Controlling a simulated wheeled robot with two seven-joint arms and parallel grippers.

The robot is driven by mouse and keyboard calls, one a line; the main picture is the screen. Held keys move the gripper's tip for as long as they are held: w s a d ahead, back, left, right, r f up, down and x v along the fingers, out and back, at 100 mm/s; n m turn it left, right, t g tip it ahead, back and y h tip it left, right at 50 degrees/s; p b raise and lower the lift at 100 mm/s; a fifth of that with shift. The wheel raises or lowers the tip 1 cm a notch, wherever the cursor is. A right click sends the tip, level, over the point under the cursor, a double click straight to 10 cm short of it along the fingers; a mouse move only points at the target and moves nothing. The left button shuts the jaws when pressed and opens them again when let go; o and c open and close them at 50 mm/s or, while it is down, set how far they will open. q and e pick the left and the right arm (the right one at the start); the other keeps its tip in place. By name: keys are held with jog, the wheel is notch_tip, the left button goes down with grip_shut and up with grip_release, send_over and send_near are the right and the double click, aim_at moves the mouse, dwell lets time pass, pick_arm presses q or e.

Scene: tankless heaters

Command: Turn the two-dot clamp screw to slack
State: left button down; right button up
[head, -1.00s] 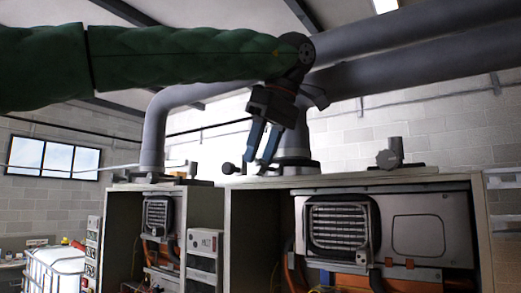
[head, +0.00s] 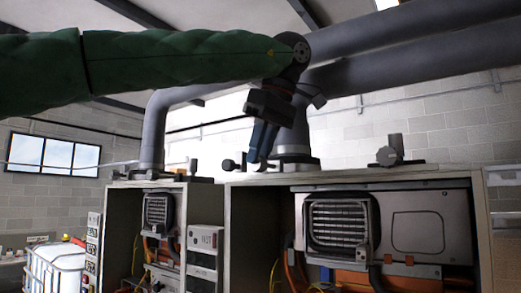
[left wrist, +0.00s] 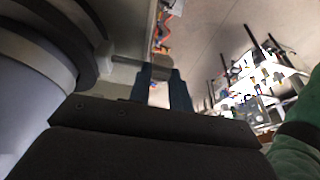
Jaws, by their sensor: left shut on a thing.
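My left gripper (head: 256,157) points down beside the flue pipe's base on top of the large heater cabinet. Its blue fingers are shut at a clamp screw, whose dark round knob (head: 230,165) shows just left of them. In the left wrist view the fingertips (left wrist: 161,70) close on a grey bar (left wrist: 127,62) that runs from the clamp collar (left wrist: 88,45) around the pipe. The fingers hide the gripped part. No dot marks can be made out. My right gripper is not in view.
The thick grey flue pipe (head: 292,125) rises close behind the left gripper. The large cabinet (head: 262,225) stands below, with a smaller cabinet (head: 120,235) to its left. The smaller one bears its own pipe (head: 153,130) and knob (head: 192,166).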

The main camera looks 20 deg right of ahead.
pick_arm(q)
jog(key=g+h, duration=0.1)
jog(key=g, duration=0.1)
jog(key=w+g+h, duration=0.1)
jog(key=shift+a+g+h, duration=0.3)
jog(key=shift+a, duration=0.05)
jog(key=shift+w+a+f+g+h, duration=0.1)
jog(key=shift+w+f+g+h, duration=0.05)
jog(key=shift+g+h, duration=0.3)
jog(key=shift+w+a+f+g+h, duration=0.1)
jog(key=shift+g+h, duration=0.25)
jog(key=shift+g, duration=0.2)
jog(key=shift+w+a+f+g+h+b, duration=0.1)
jog(key=shift+w+f+g+h+b, duration=0.05)
jog(key=shift+g+h+b, duration=0.6)
jog(key=shift+w+a+f+g+h+b, duration=0.15)
jog(key=shift+g+h+b, duration=0.1)
jog(key=shift+g+h, duration=0.5)
jog(key=shift+w+a+f+g+h+b, duration=0.15)
jog(key=shift+g+h+b, duration=0.35)
jog(key=shift+g, duration=0.5)
jog(key=c, duration=1.3)
grip_release()
